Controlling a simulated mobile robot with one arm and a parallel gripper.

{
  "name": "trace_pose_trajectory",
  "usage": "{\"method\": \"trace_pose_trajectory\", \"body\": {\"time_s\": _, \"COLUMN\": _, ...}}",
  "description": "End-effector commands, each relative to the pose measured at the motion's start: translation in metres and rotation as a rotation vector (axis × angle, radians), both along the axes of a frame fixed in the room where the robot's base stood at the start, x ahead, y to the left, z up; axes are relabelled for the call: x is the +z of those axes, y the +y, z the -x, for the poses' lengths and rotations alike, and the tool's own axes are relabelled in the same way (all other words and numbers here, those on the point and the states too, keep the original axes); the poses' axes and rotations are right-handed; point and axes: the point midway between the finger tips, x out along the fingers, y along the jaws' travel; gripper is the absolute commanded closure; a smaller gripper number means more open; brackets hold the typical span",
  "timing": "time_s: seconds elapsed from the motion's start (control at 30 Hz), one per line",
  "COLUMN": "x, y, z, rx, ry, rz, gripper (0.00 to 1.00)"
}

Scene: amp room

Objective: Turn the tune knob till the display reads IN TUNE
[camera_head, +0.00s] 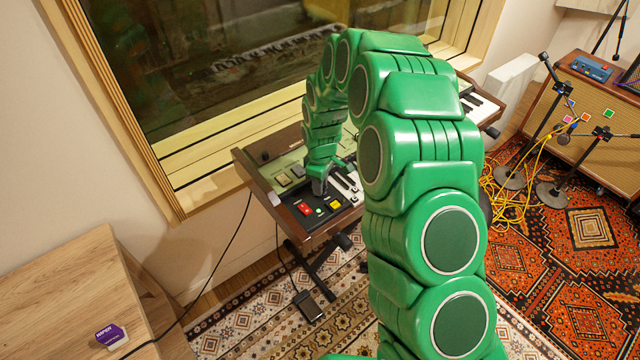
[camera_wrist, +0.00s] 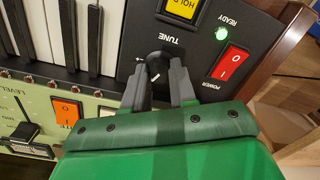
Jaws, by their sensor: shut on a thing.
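The dark tune knob (camera_wrist: 156,58) sits on the black panel below the TUNE label in the wrist view, with a short white mark on it. My gripper (camera_wrist: 159,70) has one finger on each side of the knob and is shut on it. In the head view my gripper (camera_head: 320,187) reaches down to the front left of the wooden-cased keyboard (camera_head: 272,197) and hides the knob. I cannot make out the display or its reading in either view.
A red power switch (camera_wrist: 231,62), a lit green READY lamp (camera_wrist: 222,33) and a yellow HOLD button (camera_wrist: 181,10) lie close to the knob. Piano keys (camera_wrist: 62,35) are on its other side. A window stands behind the keyboard; a wooden desk (camera_head: 70,285) is at left.

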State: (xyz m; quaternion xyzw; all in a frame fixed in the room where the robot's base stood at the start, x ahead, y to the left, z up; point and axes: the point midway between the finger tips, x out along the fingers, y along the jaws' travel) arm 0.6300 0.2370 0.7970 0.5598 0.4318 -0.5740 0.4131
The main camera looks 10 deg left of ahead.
Motion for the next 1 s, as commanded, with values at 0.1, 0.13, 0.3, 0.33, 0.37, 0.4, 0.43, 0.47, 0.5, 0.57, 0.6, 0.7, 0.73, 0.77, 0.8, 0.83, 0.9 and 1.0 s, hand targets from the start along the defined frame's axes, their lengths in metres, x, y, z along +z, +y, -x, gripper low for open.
{"method": "trace_pose_trajectory", "body": {"time_s": 0.1, "x": 0.0009, "y": 0.0000, "z": -0.0008, "rx": -0.052, "ry": -0.002, "rz": -0.001, "gripper": 1.00}}
{"method": "trace_pose_trajectory", "body": {"time_s": 0.13, "x": 0.0009, "y": -0.0001, "z": -0.0008, "rx": -0.062, "ry": -0.002, "rz": 0.000, "gripper": 1.00}}
{"method": "trace_pose_trajectory", "body": {"time_s": 0.3, "x": 0.0010, "y": -0.0001, "z": -0.0010, "rx": -0.101, "ry": -0.002, "rz": 0.000, "gripper": 1.00}}
{"method": "trace_pose_trajectory", "body": {"time_s": 0.33, "x": 0.0011, "y": -0.0001, "z": -0.0010, "rx": -0.105, "ry": -0.002, "rz": -0.001, "gripper": 1.00}}
{"method": "trace_pose_trajectory", "body": {"time_s": 0.37, "x": 0.0012, "y": 0.0000, "z": -0.0011, "rx": -0.108, "ry": -0.002, "rz": -0.001, "gripper": 1.00}}
{"method": "trace_pose_trajectory", "body": {"time_s": 0.4, "x": 0.0011, "y": -0.0001, "z": -0.0010, "rx": -0.112, "ry": -0.002, "rz": -0.001, "gripper": 1.00}}
{"method": "trace_pose_trajectory", "body": {"time_s": 0.43, "x": 0.0011, "y": 0.0000, "z": -0.0010, "rx": -0.113, "ry": -0.001, "rz": -0.001, "gripper": 1.00}}
{"method": "trace_pose_trajectory", "body": {"time_s": 0.47, "x": 0.0011, "y": 0.0000, "z": -0.0010, "rx": -0.114, "ry": -0.002, "rz": -0.001, "gripper": 1.00}}
{"method": "trace_pose_trajectory", "body": {"time_s": 0.5, "x": 0.0012, "y": 0.0000, "z": -0.0011, "rx": -0.114, "ry": -0.002, "rz": -0.001, "gripper": 1.00}}
{"method": "trace_pose_trajectory", "body": {"time_s": 0.57, "x": 0.0012, "y": 0.0001, "z": -0.0010, "rx": -0.114, "ry": -0.002, "rz": -0.001, "gripper": 1.00}}
{"method": "trace_pose_trajectory", "body": {"time_s": 0.6, "x": 0.0013, "y": 0.0001, "z": -0.0011, "rx": -0.114, "ry": -0.002, "rz": -0.001, "gripper": 1.00}}
{"method": "trace_pose_trajectory", "body": {"time_s": 0.7, "x": 0.0014, "y": 0.0001, "z": -0.0011, "rx": -0.113, "ry": -0.002, "rz": -0.001, "gripper": 1.00}}
{"method": "trace_pose_trajectory", "body": {"time_s": 0.73, "x": 0.0014, "y": 0.0001, "z": -0.0011, "rx": -0.113, "ry": -0.002, "rz": -0.001, "gripper": 1.00}}
{"method": "trace_pose_trajectory", "body": {"time_s": 0.77, "x": 0.0014, "y": 0.0001, "z": -0.0011, "rx": -0.113, "ry": -0.002, "rz": -0.001, "gripper": 0.72}}
{"method": "trace_pose_trajectory", "body": {"time_s": 0.8, "x": 0.0015, "y": 0.0001, "z": -0.0011, "rx": -0.113, "ry": -0.003, "rz": -0.002, "gripper": 0.66}}
{"method": "trace_pose_trajectory", "body": {"time_s": 0.83, "x": 0.0014, "y": 0.0001, "z": -0.0011, "rx": -0.113, "ry": -0.002, "rz": -0.001, "gripper": 0.62}}
{"method": "trace_pose_trajectory", "body": {"time_s": 0.9, "x": 0.0011, "y": 0.0000, "z": -0.0010, "rx": -0.113, "ry": -0.001, "rz": -0.001, "gripper": 0.51}}
{"method": "trace_pose_trajectory", "body": {"time_s": 1.0, "x": 0.0009, "y": 0.0000, "z": -0.0008, "rx": -0.113, "ry": -0.001, "rz": -0.001, "gripper": 0.48}}
